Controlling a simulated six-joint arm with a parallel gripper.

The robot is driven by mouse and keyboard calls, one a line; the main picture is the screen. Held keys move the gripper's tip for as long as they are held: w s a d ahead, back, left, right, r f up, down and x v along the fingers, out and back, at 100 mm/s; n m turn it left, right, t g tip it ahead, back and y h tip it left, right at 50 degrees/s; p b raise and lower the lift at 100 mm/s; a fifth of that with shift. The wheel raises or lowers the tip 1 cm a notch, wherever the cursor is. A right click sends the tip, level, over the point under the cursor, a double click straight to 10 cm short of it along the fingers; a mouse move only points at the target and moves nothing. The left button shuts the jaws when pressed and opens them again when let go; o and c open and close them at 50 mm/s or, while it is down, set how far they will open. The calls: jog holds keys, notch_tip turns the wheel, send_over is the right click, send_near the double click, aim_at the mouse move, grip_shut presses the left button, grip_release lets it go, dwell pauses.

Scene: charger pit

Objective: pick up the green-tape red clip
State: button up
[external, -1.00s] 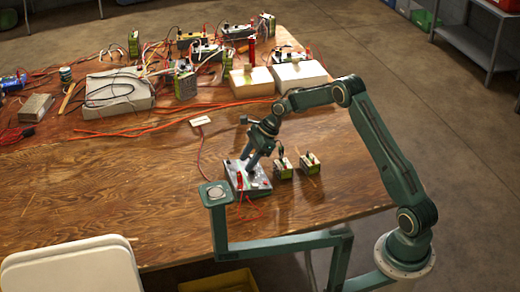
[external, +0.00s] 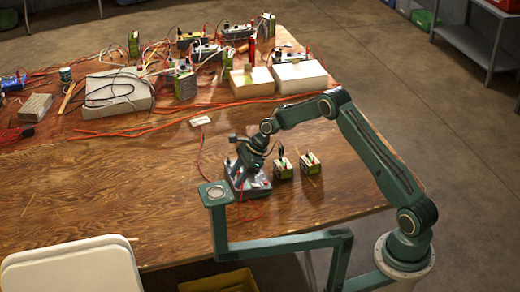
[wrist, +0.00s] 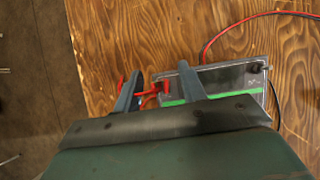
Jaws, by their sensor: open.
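A grey charger box (external: 262,188) sits near the table's front edge; in the wrist view it shows (wrist: 228,80) with a green strip (wrist: 235,93) along it. A red clip (wrist: 150,94) lies at the left end of the box in the wrist view. Part of it shows between my fingers and part beyond the left finger, which hides some of it. My gripper (wrist: 160,72) is open over the clip; I cannot tell whether it touches it. In the external view my gripper (external: 240,182) is at the box's left side and the clip is mostly hidden.
Two small green-and-white batteries (external: 283,169) (external: 310,164) stand just right of the box. Red wire (wrist: 245,22) runs over the table from the box. White blocks (external: 300,77) and several cluttered devices fill the back.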

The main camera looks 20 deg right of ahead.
jog(key=shift+a+f, duration=0.3)
jog(key=shift+f, duration=0.2)
jog(key=c, duration=0.9)
